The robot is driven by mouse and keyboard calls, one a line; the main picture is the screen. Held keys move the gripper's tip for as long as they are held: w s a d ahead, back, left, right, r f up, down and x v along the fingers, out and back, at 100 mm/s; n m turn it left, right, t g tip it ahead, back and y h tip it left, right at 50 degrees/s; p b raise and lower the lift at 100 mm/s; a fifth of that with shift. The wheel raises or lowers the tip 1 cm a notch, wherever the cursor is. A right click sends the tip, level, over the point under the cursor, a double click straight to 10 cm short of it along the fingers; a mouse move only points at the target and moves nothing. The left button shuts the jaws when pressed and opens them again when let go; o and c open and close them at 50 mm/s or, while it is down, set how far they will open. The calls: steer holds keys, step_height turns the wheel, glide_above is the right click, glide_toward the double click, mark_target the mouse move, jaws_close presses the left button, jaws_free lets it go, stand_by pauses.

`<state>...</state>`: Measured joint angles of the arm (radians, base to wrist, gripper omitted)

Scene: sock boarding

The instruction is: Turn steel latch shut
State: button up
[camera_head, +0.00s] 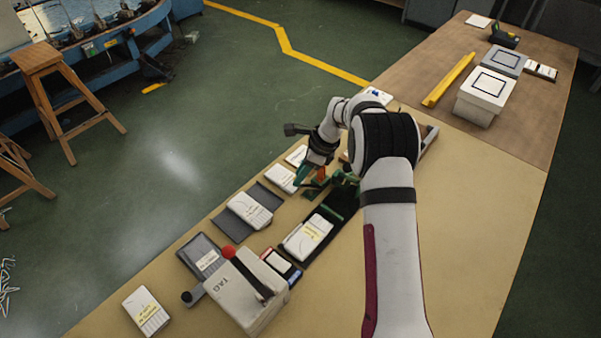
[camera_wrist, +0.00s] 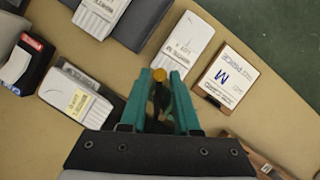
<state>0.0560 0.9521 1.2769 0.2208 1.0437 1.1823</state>
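My gripper (camera_head: 308,176) is low over the row of packets near the middle of the table in the head view. In the wrist view its two teal fingers (camera_wrist: 162,78) are apart, with a small round yellow knob (camera_wrist: 160,75) between their tips. I cannot tell whether they press on the knob or only stand either side of it. Below the knob, a dark part shows between the fingers. A green fixture (camera_head: 344,178) stands beside the gripper in the head view. I cannot make out a steel latch clearly; my gripper and arm hide part of that area.
White packets (camera_head: 250,210) and dark trays lie along the table's left edge. A white box with a red-knobbed lever (camera_head: 245,290) stands at the near end. White bins (camera_head: 483,95) and a yellow bar (camera_head: 449,80) are farther back.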

jaws_close()
steer(key=shift+n, duration=0.3)
steer(key=n+g, duration=0.1)
steer(key=n, duration=0.2)
steer(key=s+n+g, duration=0.1)
steer(key=n, duration=0.1)
steer(key=shift+s+n+g, duration=0.2)
steer(key=shift+n+g, duration=0.1)
steer(key=shift+n, duration=0.1)
steer(key=n, duration=0.1)
steer(key=n+g, duration=0.1)
steer(key=n, duration=0.1)
steer(key=s+n+h, duration=0.1)
steer(key=n, duration=0.1)
steer(key=shift+d+g, duration=0.3)
steer(key=shift+d, duration=0.05)
steer(key=shift+s+n, duration=0.1)
steer(key=shift+n, duration=0.3)
steer(key=shift+o, duration=2.2)
jaws_free()
steer(key=shift+r, duration=0.1)
